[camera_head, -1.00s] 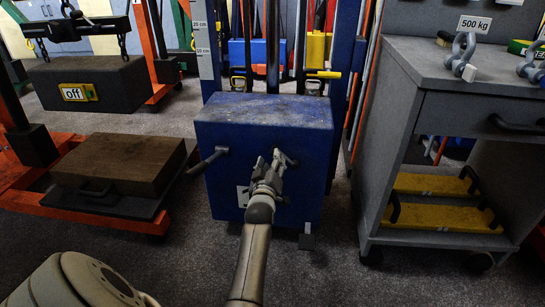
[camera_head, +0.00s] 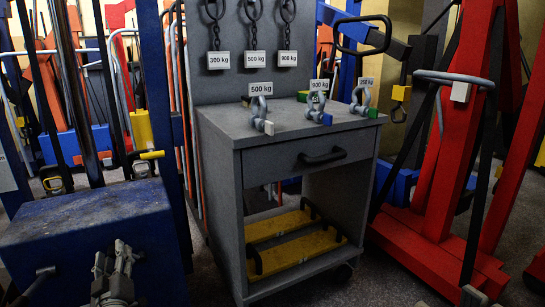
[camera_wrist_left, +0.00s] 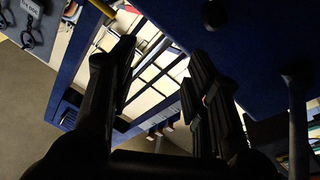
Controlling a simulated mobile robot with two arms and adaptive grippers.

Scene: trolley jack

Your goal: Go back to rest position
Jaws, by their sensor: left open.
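My left gripper (camera_head: 113,262) is low at the left in the head view, in front of the blue trolley jack's box body (camera_head: 85,215). In the left wrist view its two dark fingers stand apart with nothing between them, and the gripper (camera_wrist_left: 160,80) is open. The jack's blue body (camera_wrist_left: 250,40) fills the upper right there. In the head view the fingers overlap the front of the box; whether they touch it cannot be told. A dark lever handle (camera_head: 35,280) sticks out at the box's front left.
A grey cart (camera_head: 240,150) with shackles (camera_head: 260,115), a drawer handle (camera_head: 323,156) and yellow pieces (camera_head: 290,235) on its lower shelf stands right of the jack. A red hoist frame (camera_head: 440,200) stands further right. Chains with weight labels (camera_head: 218,60) hang behind.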

